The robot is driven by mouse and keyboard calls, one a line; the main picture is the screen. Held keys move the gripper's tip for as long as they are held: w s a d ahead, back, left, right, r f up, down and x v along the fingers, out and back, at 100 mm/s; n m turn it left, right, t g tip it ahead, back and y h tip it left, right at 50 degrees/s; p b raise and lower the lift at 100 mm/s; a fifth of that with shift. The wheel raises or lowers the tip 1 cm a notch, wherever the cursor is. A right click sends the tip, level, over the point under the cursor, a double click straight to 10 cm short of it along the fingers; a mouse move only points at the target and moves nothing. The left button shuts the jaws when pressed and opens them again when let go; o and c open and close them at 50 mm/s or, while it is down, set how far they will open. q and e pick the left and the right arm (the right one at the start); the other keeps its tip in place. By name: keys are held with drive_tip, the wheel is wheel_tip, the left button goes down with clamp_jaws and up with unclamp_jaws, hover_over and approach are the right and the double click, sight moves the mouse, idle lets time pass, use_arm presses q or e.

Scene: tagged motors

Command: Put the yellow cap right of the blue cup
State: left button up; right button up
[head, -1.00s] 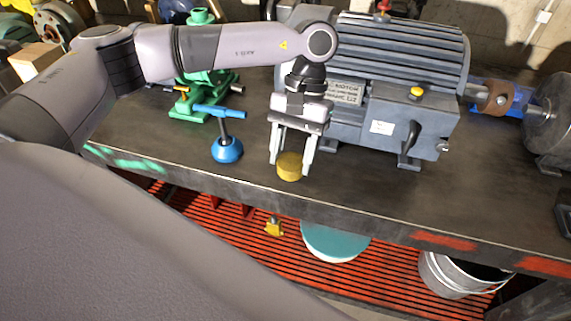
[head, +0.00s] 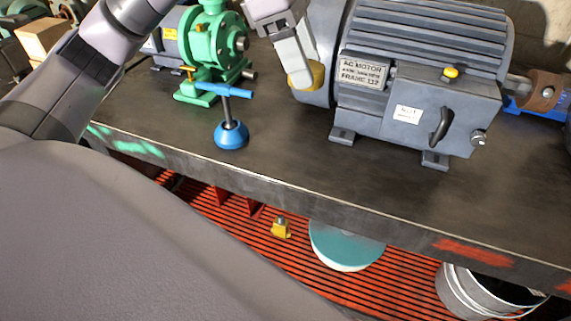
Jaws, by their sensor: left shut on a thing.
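The yellow cap (head: 317,75) is in my left gripper (head: 305,78), held up above the bench in front of the motor's left end. One finger covers part of the cap, and the other finger is mostly hidden. The blue cup (head: 231,137) stands on the bench near its front edge, left of the cap in the picture. A dark rod with a blue crossbar rises from the cup. My right gripper is out of view.
A large grey motor (head: 420,60) fills the bench behind and to the right. A green pump (head: 210,50) stands behind the blue cup. The bench top (head: 290,150) right of the cup is bare. A padlock (head: 281,228) lies on the red slatted shelf below.

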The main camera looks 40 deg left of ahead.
use_arm(q)
drive_tip(key=n, duration=0.1)
drive_tip(key=a+r+n+t+b, duration=0.1)
drive_tip(key=n, duration=0.1)
drive_tip(key=r+n+y, duration=0.1)
drive_tip(key=n, duration=0.1)
drive_tip(key=shift+s+a+t, duration=0.3)
drive_tip(key=shift+s+a, duration=0.05)
drive_tip(key=shift+s, duration=0.05)
drive_tip(key=f+b, duration=0.1)
drive_tip(key=f, duration=0.5)
drive_tip(key=f+n+b, duration=0.1)
drive_tip(key=f+b, duration=0.1)
drive_tip(key=f, duration=0.4)
drive_tip(key=a+f+n+b, duration=0.1)
drive_tip(key=f, duration=0.5)
drive_tip(key=shift+s+y+b, duration=0.3)
drive_tip(key=shift+y+b, duration=0.05)
drive_tip(key=shift+y, duration=0.05)
drive_tip(key=shift+f, duration=0.35)
drive_tip(key=shift+t, duration=0.3)
drive_tip(key=shift+f, duration=0.15)
